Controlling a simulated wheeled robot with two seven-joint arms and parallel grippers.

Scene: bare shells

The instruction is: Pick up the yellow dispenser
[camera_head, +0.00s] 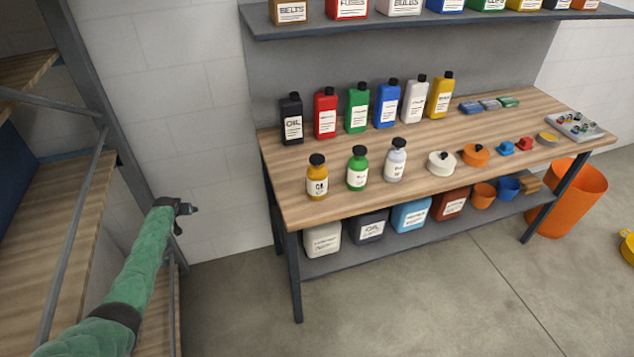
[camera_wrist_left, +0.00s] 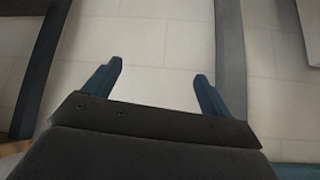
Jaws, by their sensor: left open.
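Several yellow things stand on the wooden workbench (camera_head: 420,150), and I cannot tell for sure which is the dispenser. A small low yellow item (camera_head: 547,138) lies at the right end of the bench. A yellow-orange bottle with a black cap (camera_head: 317,180) stands upright at the front left, and a taller yellow bottle (camera_head: 440,97) stands in the back row. My left gripper (camera_head: 190,209) is left of the bench, apart from everything on it. In the left wrist view its blue fingers (camera_wrist_left: 158,72) are spread and empty, facing pale wall tiles. My right gripper is not in view.
A metal rack with wooden shelves (camera_head: 75,210) stands close to my left arm. Jugs and pots fill the bench's lower shelf (camera_head: 340,262). An orange bin (camera_head: 570,200) stands at the right. The concrete floor (camera_head: 420,300) in front is clear.

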